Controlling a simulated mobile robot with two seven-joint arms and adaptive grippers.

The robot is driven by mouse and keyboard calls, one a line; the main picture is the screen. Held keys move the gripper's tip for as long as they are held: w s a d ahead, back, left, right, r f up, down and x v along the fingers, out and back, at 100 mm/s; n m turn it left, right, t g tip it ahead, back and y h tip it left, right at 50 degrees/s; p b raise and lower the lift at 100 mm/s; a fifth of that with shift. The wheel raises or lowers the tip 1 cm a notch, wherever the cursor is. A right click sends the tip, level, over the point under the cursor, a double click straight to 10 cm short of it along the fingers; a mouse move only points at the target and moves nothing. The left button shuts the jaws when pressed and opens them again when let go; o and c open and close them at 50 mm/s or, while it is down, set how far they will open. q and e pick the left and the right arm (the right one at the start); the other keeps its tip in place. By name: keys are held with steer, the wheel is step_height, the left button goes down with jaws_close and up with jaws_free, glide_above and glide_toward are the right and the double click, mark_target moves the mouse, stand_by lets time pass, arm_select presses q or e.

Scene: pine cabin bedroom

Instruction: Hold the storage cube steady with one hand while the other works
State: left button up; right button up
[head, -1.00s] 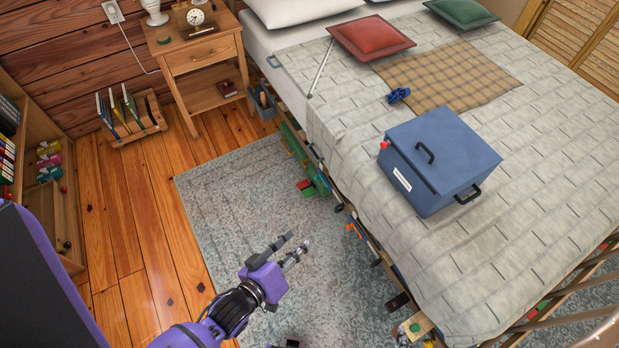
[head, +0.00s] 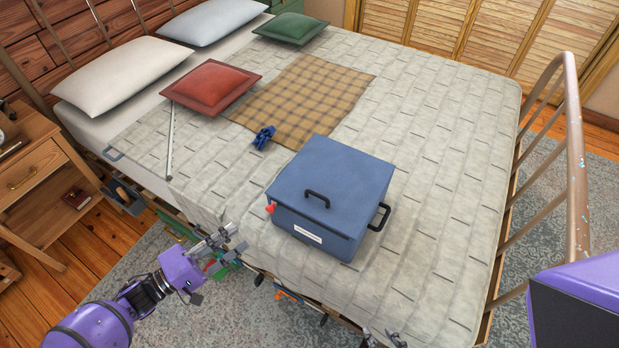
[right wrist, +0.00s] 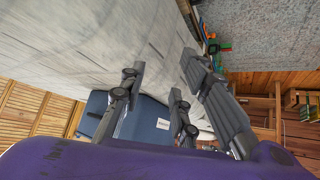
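The storage cube (head: 330,190) is a blue lidded box standing upright on the bed. It has a black handle on its lid, another on its right side, a white label on the front and a red knob at its left corner. My left gripper (head: 232,241) is at the bed's near edge, left of the cube and apart from it, with its fingers spread and empty. My right gripper (head: 384,338) shows only its fingertips at the bottom edge of the head view. In the right wrist view its fingers (right wrist: 153,100) are apart and empty, with the cube (right wrist: 150,114) beyond them.
A small dark blue object (head: 263,137) lies behind the cube. A plaid cloth (head: 305,95), red cushion (head: 211,88) and thin stick (head: 170,145) lie farther back. The metal footboard (head: 577,150) rises at the right.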

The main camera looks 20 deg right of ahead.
steer(key=w+a+r+n+t+y, duration=0.25)
steer(key=w+r+n, duration=0.25)
steer(key=w+r, duration=0.3)
steer(key=w+a+r+n+t+y, duration=0.2)
steer(key=w+a+r+n+t, duration=0.15)
steer(key=w+r, duration=0.45)
steer(key=w+a+r+n+g+y, duration=0.2)
steer(key=w+a+r+n+y, duration=0.3)
steer(key=a+r+n+y, duration=0.6)
steer(key=n+g+h, duration=0.9)
steer(key=n+h, duration=0.3)
steer(key=n, duration=1.2)
glide_toward(318, 195)
steer(key=shift+w+a+f+h, duration=0.25)
steer(key=shift+w+a+f, duration=0.15)
steer(key=shift+f, duration=0.2)
steer(key=x, duration=0.7)
steer(key=shift+f, duration=0.2)
